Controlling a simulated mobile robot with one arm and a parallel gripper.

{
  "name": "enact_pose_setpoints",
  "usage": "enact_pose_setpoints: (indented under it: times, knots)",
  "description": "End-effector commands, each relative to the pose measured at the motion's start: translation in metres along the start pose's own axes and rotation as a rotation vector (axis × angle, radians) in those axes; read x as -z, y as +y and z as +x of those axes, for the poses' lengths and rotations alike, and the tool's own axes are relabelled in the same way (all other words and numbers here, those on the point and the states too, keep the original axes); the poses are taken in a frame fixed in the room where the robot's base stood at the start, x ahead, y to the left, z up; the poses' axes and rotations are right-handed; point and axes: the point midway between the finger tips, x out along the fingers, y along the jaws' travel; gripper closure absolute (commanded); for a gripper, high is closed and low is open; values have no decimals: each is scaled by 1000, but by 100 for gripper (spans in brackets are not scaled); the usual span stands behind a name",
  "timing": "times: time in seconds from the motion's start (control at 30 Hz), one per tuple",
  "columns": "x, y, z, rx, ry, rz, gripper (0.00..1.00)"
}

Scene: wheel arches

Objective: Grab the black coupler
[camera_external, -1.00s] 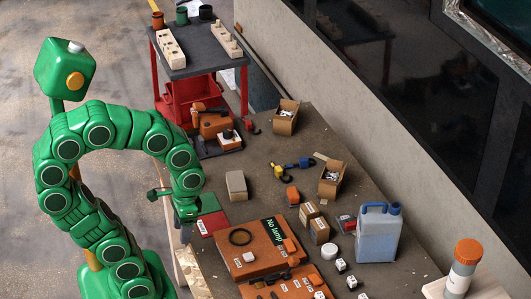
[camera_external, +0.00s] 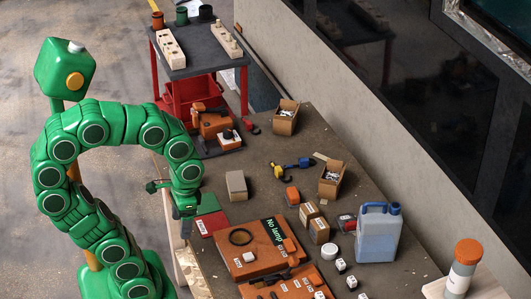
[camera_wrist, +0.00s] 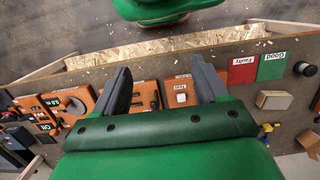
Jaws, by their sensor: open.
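My gripper (camera_wrist: 163,88) is open and empty in the wrist view, its two grey fingers apart above the bench edge. In the external view my gripper (camera_external: 187,208) hangs by the bench's left edge, beside the red and green mats. A small dark rounded thing (camera_wrist: 305,68) lies right of the green "Good" mat (camera_wrist: 271,66) in the wrist view, away from the fingers. It may be the black coupler, but its shape is too small to tell. My arm seems to hide that spot in the external view.
A tan block (camera_external: 236,185), small cardboard boxes (camera_external: 331,179) and a blue-capped jug (camera_external: 379,235) stand on the bench. The red "Faulty" mat (camera_wrist: 242,70) adjoins the green one. A red cart (camera_external: 190,95) stands behind. The bench's middle has some bare room.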

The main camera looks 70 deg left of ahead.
Motion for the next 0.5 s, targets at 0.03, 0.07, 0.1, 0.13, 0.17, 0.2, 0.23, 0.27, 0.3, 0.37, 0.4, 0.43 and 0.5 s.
enact_pose_setpoints:
  times: [0.03,0.07,0.1,0.13,0.17,0.2,0.23,0.27,0.3,0.37,0.4,0.43,0.5]
  knots:
    - [0,0,-5,0,3,0,27]
    - [-1,0,-7,0,1,0,27]
    - [-2,0,-10,0,-1,0,27]
    - [-2,0,-13,0,-2,0,27]
    - [-3,0,-15,0,-2,0,27]
    - [-3,0,-19,0,-1,0,27]
    - [-4,0,-22,0,0,0,27]
    - [-4,0,-24,0,0,0,27]
    - [0,-4,-23,7,9,-13,27]
    - [5,-10,-24,17,22,-29,27]
    - [8,-13,-24,23,31,-38,27]
    - [11,-16,-24,29,39,-46,27]
    - [18,-22,-25,41,60,-65,27]
